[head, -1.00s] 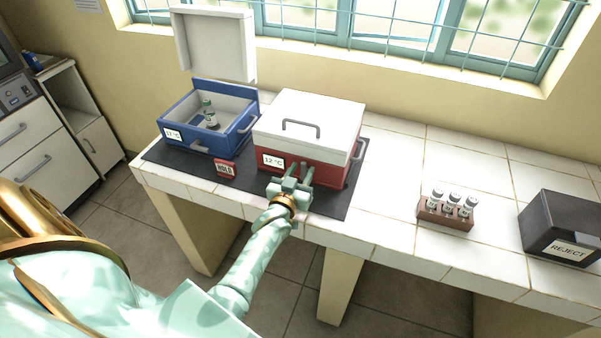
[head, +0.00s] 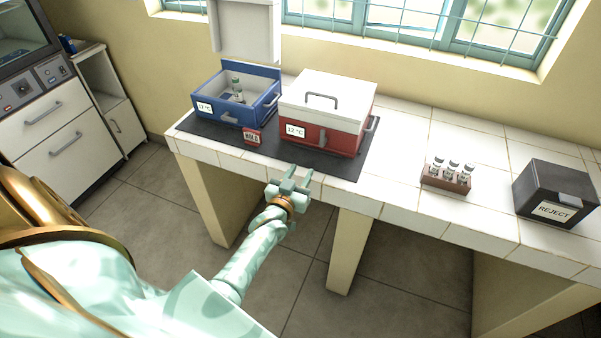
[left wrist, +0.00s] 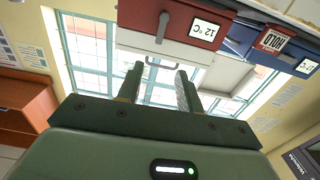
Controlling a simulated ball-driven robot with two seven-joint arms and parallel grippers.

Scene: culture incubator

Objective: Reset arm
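My left gripper (head: 290,178) is in front of the counter's front edge, below the red box, touching nothing that I can see. In the left wrist view its two fingers (left wrist: 160,88) stand apart with nothing between them. The red box (head: 322,136) has its white lid shut and a 12 °C label; it also shows in the left wrist view (left wrist: 180,18). The blue box (head: 262,108) has its lid raised and a vial (head: 237,90) inside. My right gripper is not in view.
A red HOLD sign (head: 252,136) stands on the dark mat (head: 300,158). A brown rack (head: 446,180) with several vials and a black REJECT box (head: 556,190) stand at the right on the tiled counter (head: 408,160). Floor below the counter is clear.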

